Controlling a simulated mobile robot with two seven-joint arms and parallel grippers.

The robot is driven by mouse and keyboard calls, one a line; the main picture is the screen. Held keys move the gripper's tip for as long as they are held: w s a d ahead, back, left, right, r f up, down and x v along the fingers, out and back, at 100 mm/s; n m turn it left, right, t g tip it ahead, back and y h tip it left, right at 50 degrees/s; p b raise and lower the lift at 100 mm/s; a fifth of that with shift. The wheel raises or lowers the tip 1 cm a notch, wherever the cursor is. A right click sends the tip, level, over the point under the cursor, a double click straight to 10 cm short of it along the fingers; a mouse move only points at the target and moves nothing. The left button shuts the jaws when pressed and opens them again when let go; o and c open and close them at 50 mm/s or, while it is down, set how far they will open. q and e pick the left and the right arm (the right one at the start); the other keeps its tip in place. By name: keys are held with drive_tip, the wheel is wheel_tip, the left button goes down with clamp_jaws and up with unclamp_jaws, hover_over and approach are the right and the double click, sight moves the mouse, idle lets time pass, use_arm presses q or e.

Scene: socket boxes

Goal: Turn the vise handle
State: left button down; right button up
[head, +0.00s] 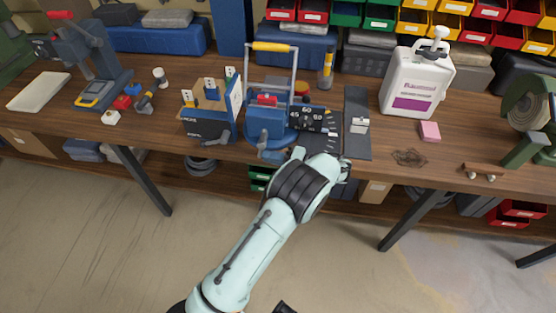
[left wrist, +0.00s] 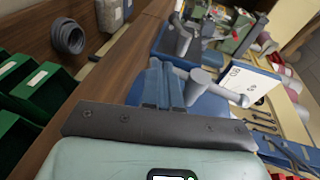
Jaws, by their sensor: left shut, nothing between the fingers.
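The blue vise (head: 264,125) stands on a round base at the front edge of the wooden bench, in the middle of the head view. In the left wrist view the vise (left wrist: 157,84) is just beyond my wrist, and its grey handle (left wrist: 225,94) shows as a bar with a rounded end. My left gripper (head: 298,153) is shut and empty, low at the bench edge just right of the vise's front. My own wrist hides most of its fingers, and I cannot tell whether they touch the handle. My right gripper is not in view.
A white jug (head: 416,82) and a pink block (head: 429,131) are farther right. Clear bench lies between plate and jug.

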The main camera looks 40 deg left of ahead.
use_arm(q)
drive_tip(key=shift+s+a+f+m+g+y+b, duration=0.2)
drive_tip(key=shift+s+a+y, duration=0.25)
drive_tip(key=shift+a, duration=0.3)
drive_tip(key=shift+s+a+r+g+y+b, duration=0.15)
drive_tip(key=shift+s+a+y+b, duration=0.15)
drive_tip(key=shift+s+a+y, duration=0.35)
drive_tip(key=shift+s+a+f+m+g+y+b, duration=0.15)
drive_tip(key=shift+s+a+y+b, duration=0.15)
drive_tip(key=shift+a, duration=0.6)
drive_tip(key=shift+s+a+r, duration=0.1)
drive_tip(key=shift+a+r, duration=0.05)
idle(1.1)
